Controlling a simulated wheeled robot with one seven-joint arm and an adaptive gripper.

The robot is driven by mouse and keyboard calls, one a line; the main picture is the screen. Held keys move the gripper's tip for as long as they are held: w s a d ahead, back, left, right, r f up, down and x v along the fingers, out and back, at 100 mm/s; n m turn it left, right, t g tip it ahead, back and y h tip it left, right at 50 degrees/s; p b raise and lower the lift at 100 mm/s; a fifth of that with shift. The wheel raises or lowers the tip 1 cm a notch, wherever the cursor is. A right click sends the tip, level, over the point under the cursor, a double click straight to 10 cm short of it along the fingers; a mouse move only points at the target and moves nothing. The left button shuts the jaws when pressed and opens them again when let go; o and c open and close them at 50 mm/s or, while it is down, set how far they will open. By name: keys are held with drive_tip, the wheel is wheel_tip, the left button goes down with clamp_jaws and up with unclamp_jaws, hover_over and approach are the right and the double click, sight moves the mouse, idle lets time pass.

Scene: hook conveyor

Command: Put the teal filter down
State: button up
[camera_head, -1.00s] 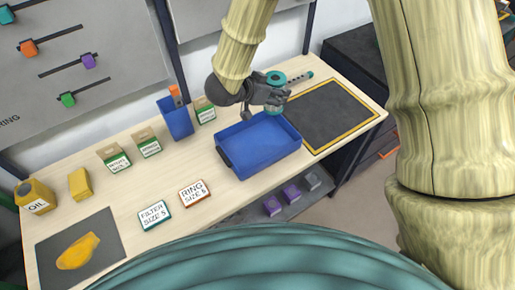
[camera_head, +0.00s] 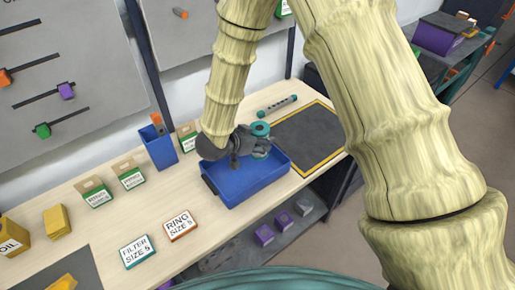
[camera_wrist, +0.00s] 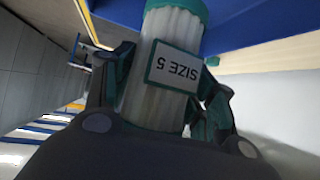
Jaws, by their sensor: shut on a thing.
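The teal filter (camera_wrist: 172,60) is a white pleated cylinder with a teal end cap and a label reading "SIZE 5". My gripper (camera_wrist: 165,95) is shut around its body in the wrist view. In the head view, the filter's teal cap (camera_head: 260,129) shows at my gripper (camera_head: 256,145), over the back part of the blue tray (camera_head: 240,192). My gripper hides part of the filter, and I cannot tell whether it touches the tray.
A dark mat with a yellow border (camera_head: 308,137) lies right of the tray. A teal-ended rod (camera_head: 277,105) lies behind. "FILTER SIZE 5" (camera_head: 137,251) and "RING SIZE 5" (camera_head: 180,225) signs stand front left. A blue bin (camera_head: 160,148) stands at the back left.

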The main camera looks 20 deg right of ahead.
drive_tip(key=shift+f+p, duration=0.7)
drive_tip(key=shift+f, duration=1.6)
drive_tip(key=shift+f, duration=0.2)
drive_tip(key=o, duration=1.1)
drive_tip(key=shift+o, duration=0.2)
drive_tip(key=shift+r, duration=0.15)
drive_tip(key=b+v, duration=0.3)
drive_tip(key=v, duration=0.9)
drive_tip(key=shift+s+r, duration=0.1)
drive_tip(key=shift+r, duration=0.05)
